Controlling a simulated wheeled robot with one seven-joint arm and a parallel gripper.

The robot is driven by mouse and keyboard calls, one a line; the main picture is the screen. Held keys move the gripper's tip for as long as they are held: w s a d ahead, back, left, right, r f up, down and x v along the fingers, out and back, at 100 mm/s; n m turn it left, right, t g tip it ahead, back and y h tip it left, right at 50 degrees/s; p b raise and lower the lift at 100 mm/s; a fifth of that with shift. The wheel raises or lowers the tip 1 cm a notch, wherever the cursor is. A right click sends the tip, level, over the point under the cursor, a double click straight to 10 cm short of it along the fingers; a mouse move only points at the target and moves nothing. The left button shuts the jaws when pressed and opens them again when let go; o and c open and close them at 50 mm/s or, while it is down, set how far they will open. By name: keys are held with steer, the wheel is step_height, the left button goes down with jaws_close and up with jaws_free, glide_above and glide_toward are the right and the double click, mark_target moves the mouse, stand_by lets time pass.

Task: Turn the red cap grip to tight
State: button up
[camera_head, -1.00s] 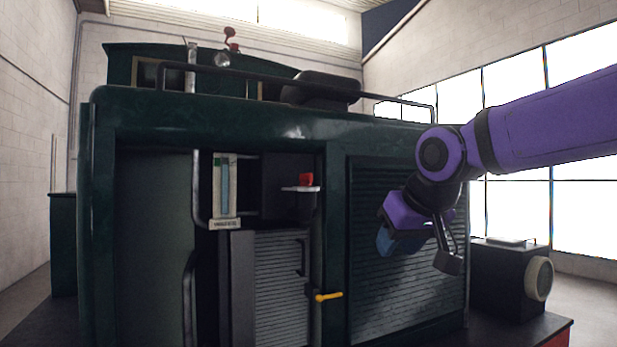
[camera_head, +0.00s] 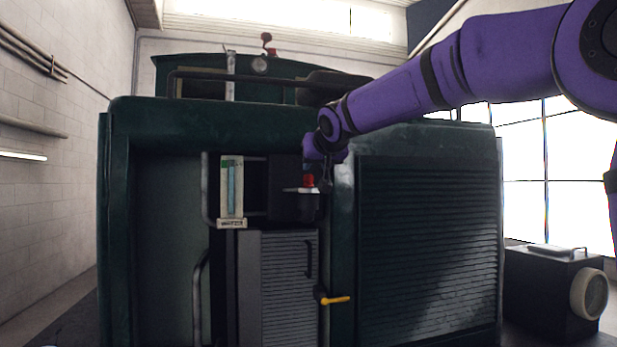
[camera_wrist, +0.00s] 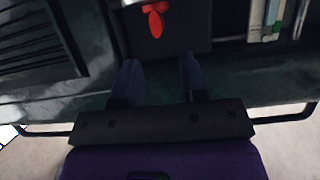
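The red cap grip (camera_head: 308,181) sits above a pale flat plate (camera_head: 295,190) on a dark housing in the tram's open cab front. In the wrist view the red cap grip (camera_wrist: 155,22) shows near the top, with a rounded lobe towards my fingers. My gripper (camera_wrist: 160,68) has its two fingers apart with nothing between them. The cap lies beyond the fingertips, roughly in line with the gap. In the head view my gripper (camera_head: 325,183) hangs close beside the cap on its right and is partly hidden by my wrist.
A gauge (camera_head: 232,188) with a pale frame stands left of the cap. A yellow lever (camera_head: 336,300) sticks out below. A slatted panel (camera_head: 428,250) is to the right. A dark handrail (camera_wrist: 285,116) crosses the wrist view. A black lamp box (camera_head: 552,290) stands at far right.

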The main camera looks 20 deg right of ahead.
mark_target(308, 175)
steer(key=x, duration=0.8)
steer(key=shift+w+f, duration=0.1)
jaws_close()
